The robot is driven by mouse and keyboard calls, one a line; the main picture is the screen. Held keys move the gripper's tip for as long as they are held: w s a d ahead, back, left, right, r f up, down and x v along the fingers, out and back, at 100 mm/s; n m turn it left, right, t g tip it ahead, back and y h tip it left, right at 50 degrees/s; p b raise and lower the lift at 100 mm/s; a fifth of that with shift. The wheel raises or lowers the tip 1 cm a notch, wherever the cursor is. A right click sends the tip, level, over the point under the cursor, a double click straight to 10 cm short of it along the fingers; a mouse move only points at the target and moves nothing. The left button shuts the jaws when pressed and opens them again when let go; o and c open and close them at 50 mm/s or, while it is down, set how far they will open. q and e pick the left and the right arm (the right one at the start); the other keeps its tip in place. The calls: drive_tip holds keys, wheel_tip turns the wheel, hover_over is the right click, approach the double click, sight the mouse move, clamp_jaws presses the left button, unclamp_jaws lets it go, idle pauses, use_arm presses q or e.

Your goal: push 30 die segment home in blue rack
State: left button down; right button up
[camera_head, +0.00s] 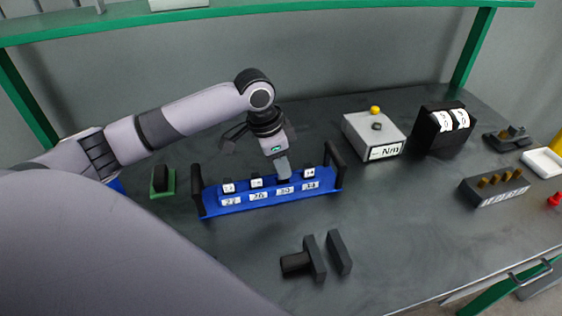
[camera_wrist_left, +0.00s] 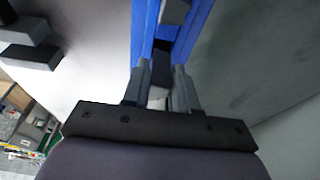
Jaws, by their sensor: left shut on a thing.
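The blue rack (camera_head: 240,207) stands on the dark table, with a black upright at each end and number labels along its front. The label for slot 30 (camera_head: 284,191) is third from the left. My left gripper (camera_head: 282,168) points down over that slot. In the left wrist view its two fingers (camera_wrist_left: 161,92) are shut on the 30 die segment (camera_wrist_left: 157,98), a pale part of which shows between them. How deep the segment sits is hidden. Other die segments (camera_head: 228,187) stand in the neighbouring slots. My right gripper is out of view.
A white box marked Nm (camera_head: 373,138) and a black holder with white discs (camera_head: 442,128) stand right of the rack.

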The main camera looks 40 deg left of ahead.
use_arm(q)
drive_tip(key=shift+x, duration=1.1)
drive_tip(key=c, duration=0.8)
unclamp_jaws()
drive_tip(key=shift+s+a+f, duration=0.1)
drive_tip(key=shift+s+a, duration=0.05)
drive_tip(key=v, duration=0.7)
drive_tip(key=shift+s+a, duration=0.1)
